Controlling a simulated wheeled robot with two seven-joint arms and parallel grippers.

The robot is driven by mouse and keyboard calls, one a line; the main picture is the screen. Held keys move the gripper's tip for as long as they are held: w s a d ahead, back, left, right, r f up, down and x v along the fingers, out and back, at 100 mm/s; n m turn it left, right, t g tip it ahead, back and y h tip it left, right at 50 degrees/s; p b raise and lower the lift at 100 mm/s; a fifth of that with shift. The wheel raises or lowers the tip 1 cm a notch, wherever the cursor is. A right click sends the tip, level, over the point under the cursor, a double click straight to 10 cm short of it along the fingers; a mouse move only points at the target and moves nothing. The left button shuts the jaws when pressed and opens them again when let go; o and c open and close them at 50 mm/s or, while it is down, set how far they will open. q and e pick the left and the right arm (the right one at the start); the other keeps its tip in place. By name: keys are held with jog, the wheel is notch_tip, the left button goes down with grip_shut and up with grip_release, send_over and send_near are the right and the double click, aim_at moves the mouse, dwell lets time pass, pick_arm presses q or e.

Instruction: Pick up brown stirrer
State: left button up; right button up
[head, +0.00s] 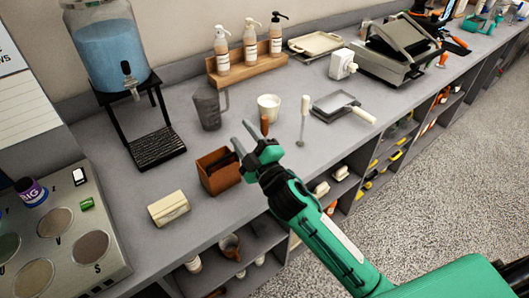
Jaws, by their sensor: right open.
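The brown stirrer (265,124) shows as an upright orange-brown handle on the grey counter, just behind my right gripper. Its lower part is hidden by the gripper. My right gripper (241,134) is open, its fingers pointing up and left over the counter. The fingertips lie left of the brown handle in the picture, and nothing shows between them. I cannot tell whether the gripper touches the stirrer. My left gripper is not in view.
A brown box (219,175) stands close left of the gripper. A white-handled stirrer (304,112), white cup (269,106), grey jug (208,108) and square pan (334,104) surround it. A butter-coloured block (168,208) lies front left. Pump bottles (249,44) stand behind.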

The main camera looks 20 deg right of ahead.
jog(key=s+a+r+n+g+y, duration=0.1)
jog(key=a+r+n+g+y, duration=0.55)
jog(key=n, duration=0.65)
jog(key=a+r+n+g+y, duration=0.4)
jog(key=a+n+g+y, duration=0.4)
jog(key=n, duration=0.4)
jog(key=n+g+h, duration=0.5)
jog(key=n+h, duration=0.7)
jog(key=h, duration=0.9)
send_over(264, 128)
jog(key=w, duration=0.2)
jog(key=shift+s+d+f+y, duration=0.2)
jog(key=shift+d+f+y, duration=0.05)
jog(key=shift+d+f, duration=0.2)
notch_tip(264, 128, down, 8)
jog(key=shift+f+p, duration=0.1)
jog(key=shift+p, duration=1.15)
jog(key=f+p, duration=0.2)
jog(key=f, duration=0.1)
jog(key=f+p, duration=0.1)
jog(key=shift+s+a+f, duration=0.25)
jog(key=shift+a+f, duration=0.05)
jog(key=shift+f, duration=0.05)
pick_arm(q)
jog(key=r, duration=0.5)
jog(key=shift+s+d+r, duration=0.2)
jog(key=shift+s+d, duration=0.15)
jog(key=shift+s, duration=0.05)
pick_arm(e)
jog(key=shift+f, duration=0.35)
